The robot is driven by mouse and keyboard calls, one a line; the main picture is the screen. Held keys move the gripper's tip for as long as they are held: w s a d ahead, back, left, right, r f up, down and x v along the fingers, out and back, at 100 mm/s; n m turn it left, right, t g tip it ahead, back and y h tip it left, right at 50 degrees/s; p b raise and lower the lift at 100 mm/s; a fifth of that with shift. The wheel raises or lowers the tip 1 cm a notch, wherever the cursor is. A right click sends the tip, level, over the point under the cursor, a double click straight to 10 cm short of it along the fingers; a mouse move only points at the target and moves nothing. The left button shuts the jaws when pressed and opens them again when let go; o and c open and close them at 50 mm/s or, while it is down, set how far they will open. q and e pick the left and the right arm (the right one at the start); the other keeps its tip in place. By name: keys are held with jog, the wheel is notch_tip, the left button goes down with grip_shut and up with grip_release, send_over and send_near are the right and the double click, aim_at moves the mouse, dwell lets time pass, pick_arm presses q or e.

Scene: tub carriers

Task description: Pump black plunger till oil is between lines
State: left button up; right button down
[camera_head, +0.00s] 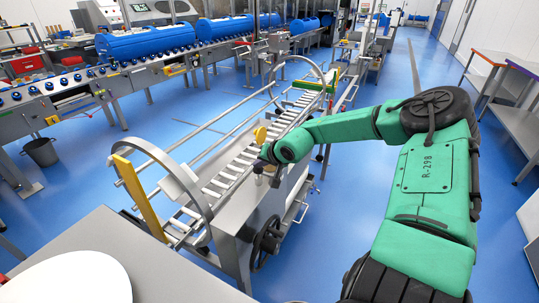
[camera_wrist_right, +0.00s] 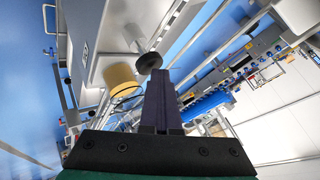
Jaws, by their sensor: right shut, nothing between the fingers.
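In the right wrist view a black round knob (camera_wrist_right: 149,62) sits on a light grey rod and looks like the black plunger. My right gripper (camera_wrist_right: 161,76) is shut and empty, its fingertips just beside or over the knob. Whether they touch it I cannot tell. In the head view my right gripper (camera_head: 264,166) is small and dark, above the grey machine box (camera_head: 252,208); the plunger is not clear there. A yellow cylinder (camera_wrist_right: 119,78) is left of the knob in the wrist view. The oil and its lines cannot be made out. My left gripper is out of view.
A black handwheel (camera_head: 267,240) sticks out of the machine's front. A roller conveyor with a round metal hoop (camera_head: 198,203) and yellow bar (camera_head: 137,195) runs behind. A grey table (camera_head: 150,262) is at the front left. Blue floor is free at the right.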

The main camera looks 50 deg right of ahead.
aim_at(260, 170)
jog(key=shift+r+p, duration=0.4)
jog(key=shift+r, duration=0.5)
notch_tip(260, 170, up, 6)
jog(key=p, duration=0.5)
